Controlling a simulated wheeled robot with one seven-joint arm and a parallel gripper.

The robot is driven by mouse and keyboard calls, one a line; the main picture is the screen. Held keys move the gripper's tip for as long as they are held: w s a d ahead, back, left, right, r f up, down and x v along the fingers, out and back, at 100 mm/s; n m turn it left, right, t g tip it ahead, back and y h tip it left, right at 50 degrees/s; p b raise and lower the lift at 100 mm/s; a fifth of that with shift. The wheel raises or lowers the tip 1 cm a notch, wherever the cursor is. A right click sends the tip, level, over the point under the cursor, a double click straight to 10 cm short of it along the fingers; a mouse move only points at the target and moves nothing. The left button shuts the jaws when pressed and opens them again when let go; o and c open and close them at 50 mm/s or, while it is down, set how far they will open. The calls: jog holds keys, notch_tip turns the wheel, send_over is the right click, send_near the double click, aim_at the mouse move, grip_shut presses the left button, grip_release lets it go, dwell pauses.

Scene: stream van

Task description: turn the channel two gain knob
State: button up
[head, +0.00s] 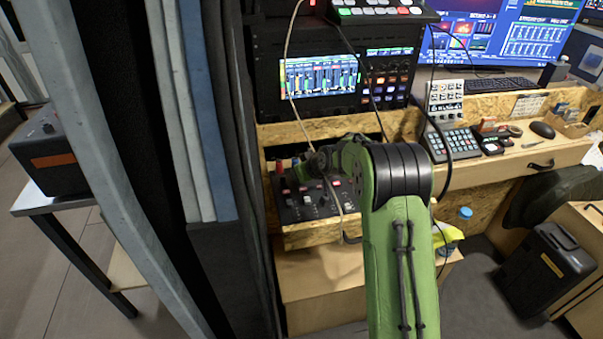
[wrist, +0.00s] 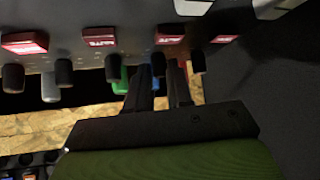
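The mixer panel (head: 315,203) lies in a wooden console bay, in the middle of the head view. The wrist view shows it close up, with a row of black knobs and red MUTE buttons (wrist: 100,38). My gripper (wrist: 158,68) is over the panel, its two black fingers pointing at this row. One black knob (wrist: 158,64) shows between the fingertips, with very little room on either side. I cannot tell whether the fingers touch it. Another black knob (wrist: 197,62) stands just right of the fingers. I cannot read channel numbers, so I cannot tell which knob is channel two's gain.
Green (wrist: 120,80) and silver (wrist: 50,88) parts stand near the fingers. Cables (head: 290,60) hang across the rack and mixer. A lit rack screen (head: 318,76) is behind. A keypad (head: 450,144) sits on the desk to the right. A grey curtain (head: 110,170) hangs to the left.

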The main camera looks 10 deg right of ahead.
grip_shut()
jog(key=n+y, duration=0.1)
jog(key=n+g+y+p, duration=0.1)
jog(key=shift+w+d+r+n, duration=0.15)
jog(key=shift+d+n, duration=0.1)
jog(key=shift+n, duration=0.15)
jog(key=shift+a+n+g+y+p, duration=0.1)
jog(key=shift+n+g+y+p, duration=0.3)
jog(key=shift+n+y+p, duration=0.4)
jog(key=shift+o, duration=2.4)
grip_release()
